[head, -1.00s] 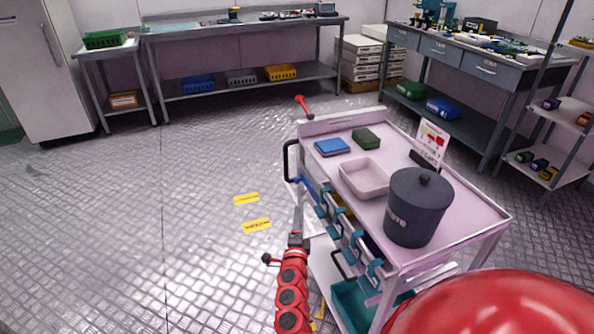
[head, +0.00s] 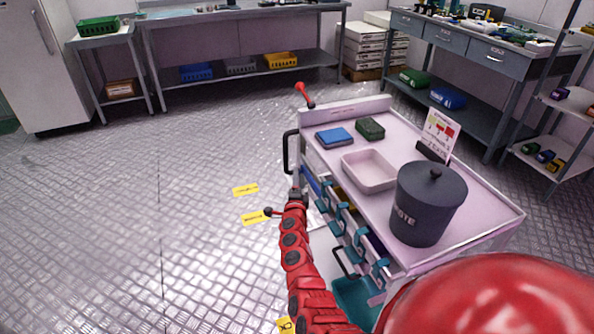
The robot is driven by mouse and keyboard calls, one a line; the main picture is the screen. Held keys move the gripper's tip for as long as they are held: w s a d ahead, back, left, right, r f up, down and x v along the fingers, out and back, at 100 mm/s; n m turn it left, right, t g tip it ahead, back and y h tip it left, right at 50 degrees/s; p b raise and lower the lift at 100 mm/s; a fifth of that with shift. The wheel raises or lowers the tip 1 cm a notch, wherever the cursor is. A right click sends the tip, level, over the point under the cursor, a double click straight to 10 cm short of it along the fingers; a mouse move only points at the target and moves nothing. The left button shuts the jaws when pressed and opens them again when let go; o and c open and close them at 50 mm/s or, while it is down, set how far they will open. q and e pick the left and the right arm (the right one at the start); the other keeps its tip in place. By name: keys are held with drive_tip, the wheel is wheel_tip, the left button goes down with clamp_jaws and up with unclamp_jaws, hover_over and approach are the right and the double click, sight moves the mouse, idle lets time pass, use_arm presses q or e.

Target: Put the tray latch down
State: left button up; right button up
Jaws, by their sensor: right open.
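The tray latch looks to be the red lever (head: 304,94) with a round knob, raised and tilted at the far left corner of the pale cart (head: 480,205). My right gripper (head: 296,193) is at the end of the red arm, beside the cart's left side. In the picture it is below the latch and just below the black push handle (head: 289,152), apart from the latch. It is open and nothing shows in it; its fingers are small and hard to make out. My left gripper is not in view.
On the cart top are a blue box (head: 335,138), a green box (head: 370,128), an open pale tray (head: 369,171), a dark lidded waste bin (head: 428,203) and a sign card (head: 438,134). Teal holders (head: 352,243) line its left side.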

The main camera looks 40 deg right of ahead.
drive_tip(key=b+x, duration=0.4)
drive_tip(key=x, duration=0.3)
drive_tip(key=shift+w+d, duration=0.15)
drive_tip(key=shift+d, duration=0.1)
clamp_jaws()
idle(1.3)
